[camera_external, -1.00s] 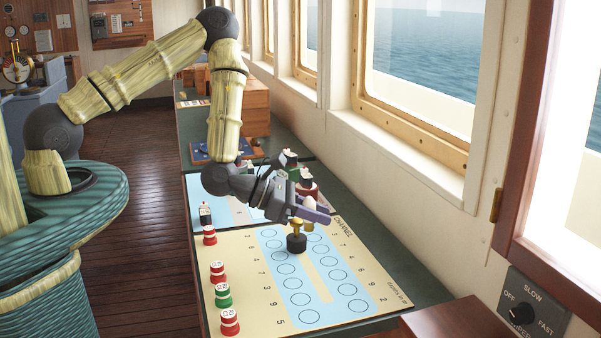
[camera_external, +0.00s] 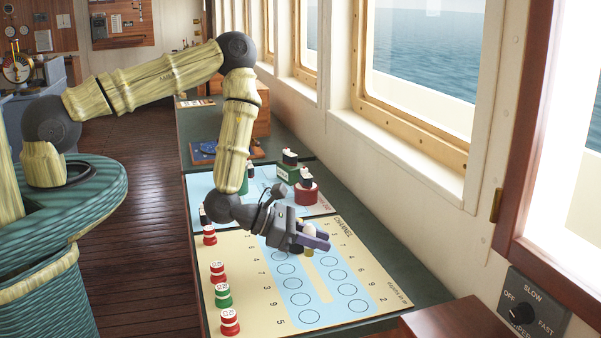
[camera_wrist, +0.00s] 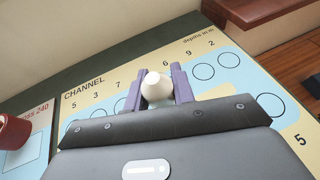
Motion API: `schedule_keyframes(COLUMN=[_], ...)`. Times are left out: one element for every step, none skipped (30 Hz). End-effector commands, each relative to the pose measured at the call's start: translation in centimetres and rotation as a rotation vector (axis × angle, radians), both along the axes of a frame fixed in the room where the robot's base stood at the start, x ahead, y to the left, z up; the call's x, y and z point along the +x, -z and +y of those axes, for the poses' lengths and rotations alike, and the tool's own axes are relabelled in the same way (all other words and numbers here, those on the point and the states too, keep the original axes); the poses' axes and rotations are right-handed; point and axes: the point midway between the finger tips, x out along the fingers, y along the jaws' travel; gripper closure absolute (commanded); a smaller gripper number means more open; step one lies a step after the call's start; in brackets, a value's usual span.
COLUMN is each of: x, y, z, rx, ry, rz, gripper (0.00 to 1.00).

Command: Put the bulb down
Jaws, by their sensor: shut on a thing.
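The white bulb (camera_wrist: 154,90) sits between the two purple fingers of my gripper (camera_wrist: 157,78) in the wrist view. My gripper is shut on it. In the external view my gripper (camera_external: 316,238) is low over the cream and blue CHANNEL chart (camera_external: 262,315), and a small white part of the bulb (camera_external: 309,229) shows between the fingers. A small brass-coloured part shows just below the fingers. The dark piece on the chart is mostly hidden behind my gripper. I cannot tell whether the bulb touches anything below.
Red and green round markers (camera_external: 223,295) stand along the chart's left edge. A red round piece (camera_external: 306,192) and a green block (camera_external: 287,174) stand beyond it. The window wall (camera_external: 410,180) runs along the right. The chart's near circles are clear.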

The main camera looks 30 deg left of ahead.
Motion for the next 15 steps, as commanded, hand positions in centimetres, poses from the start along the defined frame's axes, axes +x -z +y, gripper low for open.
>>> schedule_keyframes(x=[-0.1, -0.1, -0.2, -0.1, -0.2, -0.2, -0.1, -0.1, -0.1, -0.1, -0.1, -0.1, 0.0, 0.0, 0.0], y=[0.4, 0.8, 1.3, 1.7, 2.2, 2.7, 3.1, 3.4, 3.6, 3.7, 3.8, 3.9, 3.9, 3.9, 3.9], z=[0.0, 0.0, 0.0, 0.0, 0.0, 0.0, 0.0, 0.0, 0.0, 0.0, 0.0, 0.0, 0.0, 0.0, 0.0], rx=[0.002, 0.004, 0.003, 0.003, 0.003, 0.003, 0.003, 0.003, 0.002, 0.002, 0.001, 0.001, 0.001, 0.001, 0.0], ry=[0.002, 0.003, 0.004, 0.003, 0.003, 0.004, 0.003, 0.002, 0.002, 0.002, 0.002, 0.002, 0.002, 0.002, 0.001], rz=[0.0, 0.0, 0.0, -0.001, 0.001, 0.0, 0.001, 0.0, -0.001, -0.001, -0.001, -0.001, -0.001, -0.001, 0.0], gripper=[0.96, 0.96, 0.96, 0.96, 0.96, 0.96, 0.96, 0.96, 0.96, 0.96, 0.96, 0.96, 0.96, 0.96, 0.96])
